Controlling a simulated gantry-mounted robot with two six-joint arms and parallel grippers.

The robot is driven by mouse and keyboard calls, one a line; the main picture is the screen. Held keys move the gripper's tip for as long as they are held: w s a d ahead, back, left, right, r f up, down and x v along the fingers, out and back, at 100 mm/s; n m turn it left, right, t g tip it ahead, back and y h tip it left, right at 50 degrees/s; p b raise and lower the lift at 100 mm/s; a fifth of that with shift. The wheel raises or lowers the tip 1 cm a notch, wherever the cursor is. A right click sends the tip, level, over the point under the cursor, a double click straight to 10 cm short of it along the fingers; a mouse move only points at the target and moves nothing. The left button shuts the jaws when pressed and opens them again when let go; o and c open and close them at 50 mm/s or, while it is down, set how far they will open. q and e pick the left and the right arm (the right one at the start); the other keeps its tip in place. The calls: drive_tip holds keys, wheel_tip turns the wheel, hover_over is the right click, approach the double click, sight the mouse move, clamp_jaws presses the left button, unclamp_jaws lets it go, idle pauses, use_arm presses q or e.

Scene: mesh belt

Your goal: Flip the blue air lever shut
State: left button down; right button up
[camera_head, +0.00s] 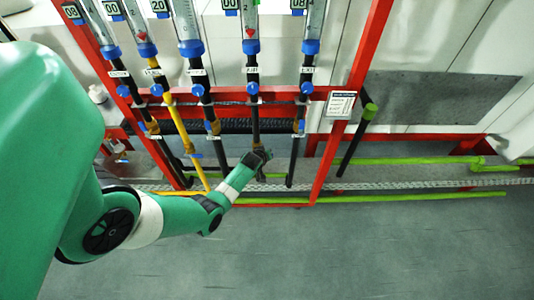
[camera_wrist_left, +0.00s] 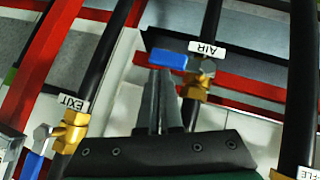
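In the left wrist view the blue air lever (camera_wrist_left: 168,60) sticks out sideways, across its pipe, from a brass valve (camera_wrist_left: 198,85) beside the AIR label (camera_wrist_left: 207,48). My left gripper (camera_wrist_left: 162,75) has its two dark fingers close together with nothing seen between them. Their tips are right by the lever; I cannot tell whether they touch it. In the head view my left gripper (camera_head: 258,157) is at the lower part of the AIR pipe (camera_head: 255,120), where the lever is not clearly seen. My right gripper is not in view.
The EXIT valve with its own blue lever (camera_wrist_left: 34,165) stands to the left in the wrist view. Other pipes, including a yellow one (camera_head: 178,125), stand left of the AIR pipe. A red frame (camera_head: 340,125) surrounds them. The floor (camera_head: 400,250) in front is clear.

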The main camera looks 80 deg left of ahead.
use_arm(q)
drive_tip(key=shift+d+f, duration=0.1)
drive_tip(key=d+r+p, duration=0.7)
drive_tip(key=r, duration=0.4)
drive_tip(key=shift+s, duration=0.4)
drive_tip(key=shift+a+r, duration=0.1)
